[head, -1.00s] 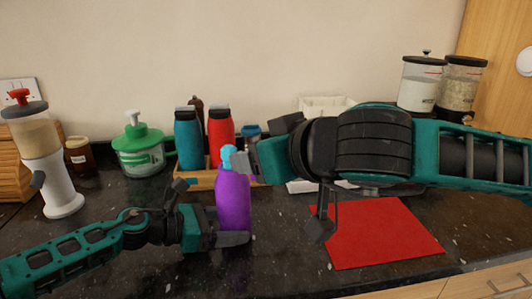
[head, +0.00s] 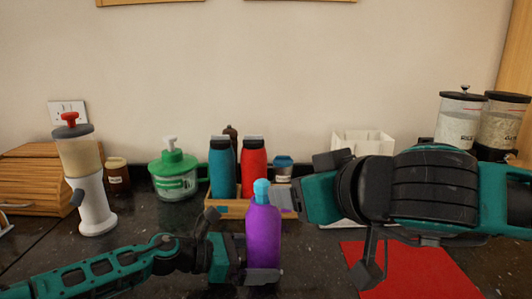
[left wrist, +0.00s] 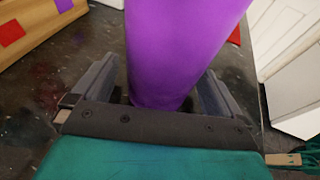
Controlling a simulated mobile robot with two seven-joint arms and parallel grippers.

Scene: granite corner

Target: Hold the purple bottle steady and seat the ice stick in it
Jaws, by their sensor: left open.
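The purple bottle (head: 263,238) stands upright on the dark counter. My left gripper (head: 240,248) is open around its lower body, with one finger on each side; the left wrist view shows the bottle (left wrist: 180,50) between the two spread fingers (left wrist: 155,95). The light-blue ice stick (head: 262,190) stands upright at the bottle's mouth, its top showing; how deep it sits is hidden. My right gripper (head: 288,200) points left just beside the stick and bottle top. Its fingers are seen edge-on, so their opening is unclear.
Behind stand a teal bottle (head: 222,168) and a red bottle (head: 253,170) in a wooden tray (head: 232,208). A green-lidded jar (head: 175,175) and a white dispenser (head: 94,200) stand left. A red mat (head: 425,272) lies right, below my right arm.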

